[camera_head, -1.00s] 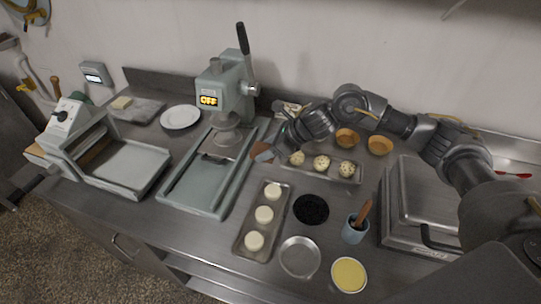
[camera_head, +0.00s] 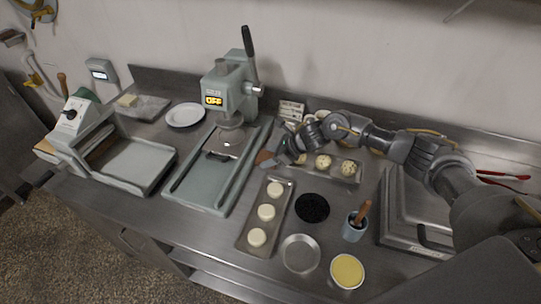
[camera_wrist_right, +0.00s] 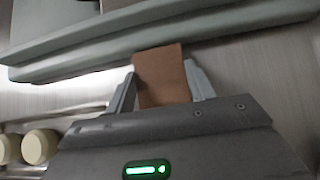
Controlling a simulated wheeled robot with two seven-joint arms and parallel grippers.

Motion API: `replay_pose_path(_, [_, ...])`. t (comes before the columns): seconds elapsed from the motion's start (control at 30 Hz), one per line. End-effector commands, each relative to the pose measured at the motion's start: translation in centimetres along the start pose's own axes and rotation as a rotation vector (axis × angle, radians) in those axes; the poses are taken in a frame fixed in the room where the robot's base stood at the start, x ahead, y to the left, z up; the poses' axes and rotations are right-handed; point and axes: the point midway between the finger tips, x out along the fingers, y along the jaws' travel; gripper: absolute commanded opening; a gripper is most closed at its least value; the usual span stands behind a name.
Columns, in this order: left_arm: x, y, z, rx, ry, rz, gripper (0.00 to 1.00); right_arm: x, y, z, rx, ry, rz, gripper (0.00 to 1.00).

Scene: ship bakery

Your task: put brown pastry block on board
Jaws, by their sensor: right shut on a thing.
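My right gripper (camera_head: 277,161) is shut on the brown pastry block (camera_head: 264,156), just right of the press's long grey-green base. In the right wrist view the block (camera_wrist_right: 163,72) sits between the two fingers and sticks out past their tips, close to the edge of that base (camera_wrist_right: 120,38). I cannot tell the height of the block above the counter. A grey board (camera_head: 152,110) with a pale block on it lies at the back left; I cannot tell whether it is the task's board. My left gripper is not in view.
The press (camera_head: 228,92) reads OFF. A tray (camera_head: 247,244) of dough rounds lies in front of my right gripper; a tray of speckled balls (camera_head: 323,162) is beside it. A black disc (camera_head: 312,208), brush cup (camera_head: 354,228) and yellow-filled tin (camera_head: 347,271) stand nearer right.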

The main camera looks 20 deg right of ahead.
Motion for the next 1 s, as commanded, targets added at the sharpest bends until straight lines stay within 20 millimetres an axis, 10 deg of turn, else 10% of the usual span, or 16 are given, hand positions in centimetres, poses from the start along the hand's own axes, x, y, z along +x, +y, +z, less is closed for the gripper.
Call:
replay_pose_path(0.3, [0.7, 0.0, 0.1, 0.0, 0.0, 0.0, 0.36, 0.3, 0.0, -0.3, 0.0, 0.0, 0.0, 0.26])
replay_pose_path(0.33, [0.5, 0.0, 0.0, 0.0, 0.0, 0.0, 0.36, 0.2, 0.0, -0.2, 0.0, 0.0, 0.0, 0.58])
replay_pose_path(0.47, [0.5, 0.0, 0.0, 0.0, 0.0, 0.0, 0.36, 0.2, 0.0, -0.2, 0.0, 0.0, 0.0, 0.75])
replay_pose_path(1.0, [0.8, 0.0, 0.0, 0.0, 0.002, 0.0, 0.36, -2.4, -0.1, -0.2, -0.002, -0.001, -0.002, 0.76])
